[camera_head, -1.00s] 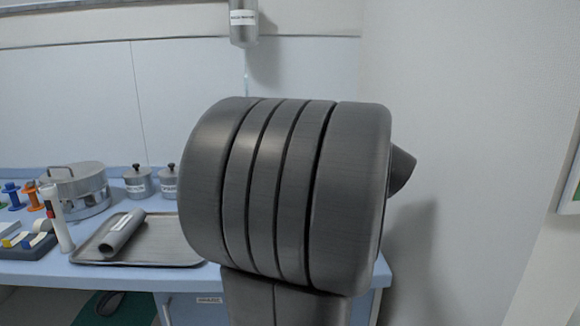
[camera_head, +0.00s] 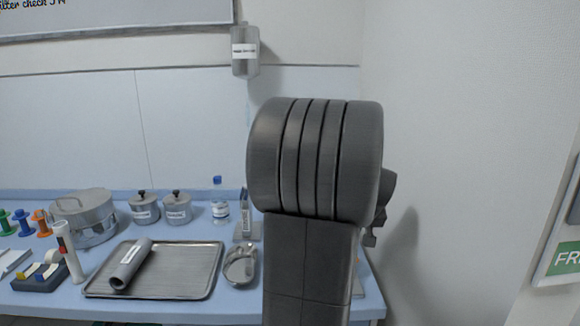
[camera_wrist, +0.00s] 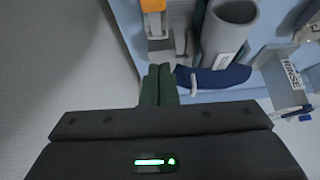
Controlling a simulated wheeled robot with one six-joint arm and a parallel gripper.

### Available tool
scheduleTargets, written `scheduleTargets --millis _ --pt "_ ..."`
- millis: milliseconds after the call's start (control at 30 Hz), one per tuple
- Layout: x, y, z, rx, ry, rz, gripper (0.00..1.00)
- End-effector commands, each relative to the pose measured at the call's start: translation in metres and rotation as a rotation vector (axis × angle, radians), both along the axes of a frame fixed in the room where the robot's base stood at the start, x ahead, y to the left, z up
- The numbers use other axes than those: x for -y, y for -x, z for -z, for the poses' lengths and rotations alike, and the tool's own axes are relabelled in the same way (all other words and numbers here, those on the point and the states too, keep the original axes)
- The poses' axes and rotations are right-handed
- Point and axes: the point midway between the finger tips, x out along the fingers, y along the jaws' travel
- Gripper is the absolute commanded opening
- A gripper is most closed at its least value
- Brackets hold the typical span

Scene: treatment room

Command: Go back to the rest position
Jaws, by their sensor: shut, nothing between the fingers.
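My gripper (camera_wrist: 158,84) shows in the wrist view as two dark fingers pressed together, with nothing between them. It points toward the blue counter, with a dark blue object (camera_wrist: 222,76) just beyond and right of the fingertips. In the head view my grey arm stands upright right of centre and hides most of the gripper and the counter's right end. No object of the task is named apart from my own arm.
A steel tray (camera_head: 205,286) with a grey roll (camera_head: 131,264), a kidney dish (camera_head: 240,264), a bottle (camera_head: 219,202), lidded pots (camera_head: 144,209) and a large pot (camera_head: 88,217) crowd the counter. In the wrist view, a grey cylinder (camera_wrist: 228,28) and an orange-topped item (camera_wrist: 153,8) stand close ahead.

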Motion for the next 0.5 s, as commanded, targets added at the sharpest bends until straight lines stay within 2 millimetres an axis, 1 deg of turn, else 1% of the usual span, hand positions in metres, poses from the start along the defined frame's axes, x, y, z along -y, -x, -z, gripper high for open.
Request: scheduleTargets --millis 33,500 --pt "-0.0004 -0.0002 -0.0052 -0.018 0.001 -0.001 0.00" --pt "-0.0004 0.0015 -0.0073 -0.168 0.026 -0.001 0.00"
